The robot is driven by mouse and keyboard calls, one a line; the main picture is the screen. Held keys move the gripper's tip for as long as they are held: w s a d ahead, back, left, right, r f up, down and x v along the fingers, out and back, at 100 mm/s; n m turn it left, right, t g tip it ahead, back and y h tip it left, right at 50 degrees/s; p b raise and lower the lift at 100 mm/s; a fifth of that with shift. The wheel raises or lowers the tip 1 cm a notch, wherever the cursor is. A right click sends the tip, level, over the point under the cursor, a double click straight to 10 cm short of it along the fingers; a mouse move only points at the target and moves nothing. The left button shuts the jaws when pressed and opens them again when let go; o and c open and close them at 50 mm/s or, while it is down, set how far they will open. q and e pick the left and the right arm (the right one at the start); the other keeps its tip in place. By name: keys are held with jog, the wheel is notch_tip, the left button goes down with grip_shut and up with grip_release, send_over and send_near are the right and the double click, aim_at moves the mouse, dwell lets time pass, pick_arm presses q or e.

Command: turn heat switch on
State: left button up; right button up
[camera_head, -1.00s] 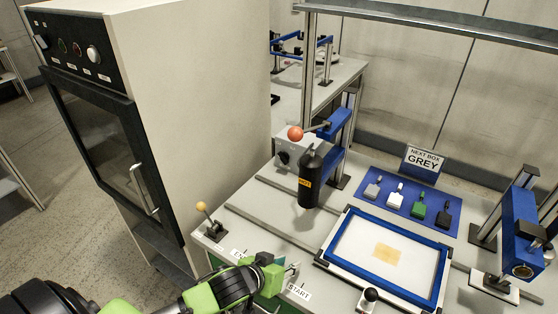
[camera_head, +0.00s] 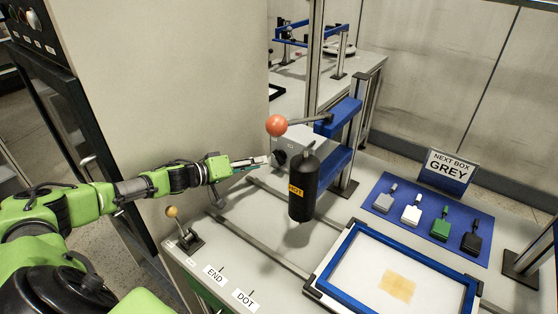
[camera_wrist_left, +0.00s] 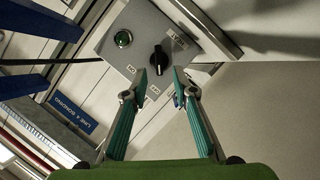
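The heat switch is a black rotary knob (camera_wrist_left: 159,60) on a grey box (camera_wrist_left: 150,30) beside a green lamp (camera_wrist_left: 123,39). In the head view the grey box (camera_head: 306,140) stands behind the black "HOT" cylinder, and its knob (camera_head: 280,158) faces left. My left gripper (camera_head: 265,161) points at the knob from the left. In the left wrist view its two teal fingers (camera_wrist_left: 160,80) are apart, with the knob just beyond and between the tips. I cannot tell whether they touch it. My right gripper is not in view.
The black cylinder (camera_head: 303,195) hangs close to the right of the gripper, under a lever with a red ball (camera_head: 277,125). A yellow-knobbed lever (camera_head: 172,213) stands below my arm. A large cabinet (camera_head: 170,80) fills the left. A blue-framed tray (camera_head: 335,297) lies in front.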

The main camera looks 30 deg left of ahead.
aim_at(277, 159)
pick_arm(q)
jog(key=x, duration=0.3)
jog(key=shift+d+r+p, duration=0.1)
jog(key=shift+r+p, duration=0.1)
jog(key=shift+p, duration=0.15)
jog(key=x, duration=0.4)
jog(key=shift+f, duration=0.15)
jog(key=shift+c, duration=0.4)
grip_shut()
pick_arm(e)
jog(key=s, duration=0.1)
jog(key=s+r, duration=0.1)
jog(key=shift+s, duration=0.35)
